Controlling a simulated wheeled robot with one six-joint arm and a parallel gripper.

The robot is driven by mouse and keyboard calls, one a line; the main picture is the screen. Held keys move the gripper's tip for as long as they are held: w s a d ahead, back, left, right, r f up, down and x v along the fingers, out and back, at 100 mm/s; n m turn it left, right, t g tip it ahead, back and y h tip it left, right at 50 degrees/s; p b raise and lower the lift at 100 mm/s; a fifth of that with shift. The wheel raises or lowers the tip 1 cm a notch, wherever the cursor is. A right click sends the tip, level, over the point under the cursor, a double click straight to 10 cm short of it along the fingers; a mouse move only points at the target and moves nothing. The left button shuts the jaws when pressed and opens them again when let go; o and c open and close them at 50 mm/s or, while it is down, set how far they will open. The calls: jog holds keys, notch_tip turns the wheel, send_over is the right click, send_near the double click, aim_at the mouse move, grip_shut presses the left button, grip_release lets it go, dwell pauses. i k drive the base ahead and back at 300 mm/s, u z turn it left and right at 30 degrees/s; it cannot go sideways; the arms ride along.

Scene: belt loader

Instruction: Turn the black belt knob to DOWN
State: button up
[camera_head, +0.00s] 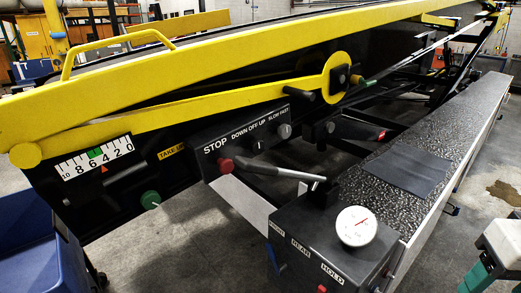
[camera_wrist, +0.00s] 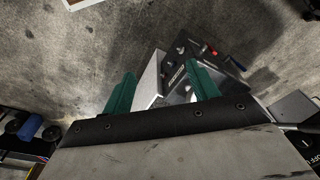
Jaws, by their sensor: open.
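The black belt knob (camera_head: 259,144) is on the dark control panel (camera_head: 245,155) in the head view, under the label DOWN OFF UP. Its light pointer mark looks roughly upright, near OFF. A red STOP button (camera_head: 225,165) is to its left and a grey SLOW FAST knob (camera_head: 284,131) to its right. My gripper (camera_wrist: 162,85) is open and empty in the wrist view, its two green fingers spread apart. Part of its white and green end shows at the head view's lower right edge, well away from the knob. I cannot make out the belt knob in the wrist view.
A lever (camera_head: 275,169) reaches across below the panel. A dark box with a white gauge (camera_head: 356,226) stands in front, beside a long textured deck (camera_head: 408,140). A green knob (camera_head: 150,200) is lower left, and a blue bin (camera_head: 35,245) stands at the left edge.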

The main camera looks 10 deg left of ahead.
aim_at(256, 147)
jog(key=k, duration=0.6)
jog(key=z, duration=0.55)
jog(key=i, duration=1.05)
jog(key=u, duration=0.55)
jog(key=i, duration=0.4)
jog(key=u, duration=0.4)
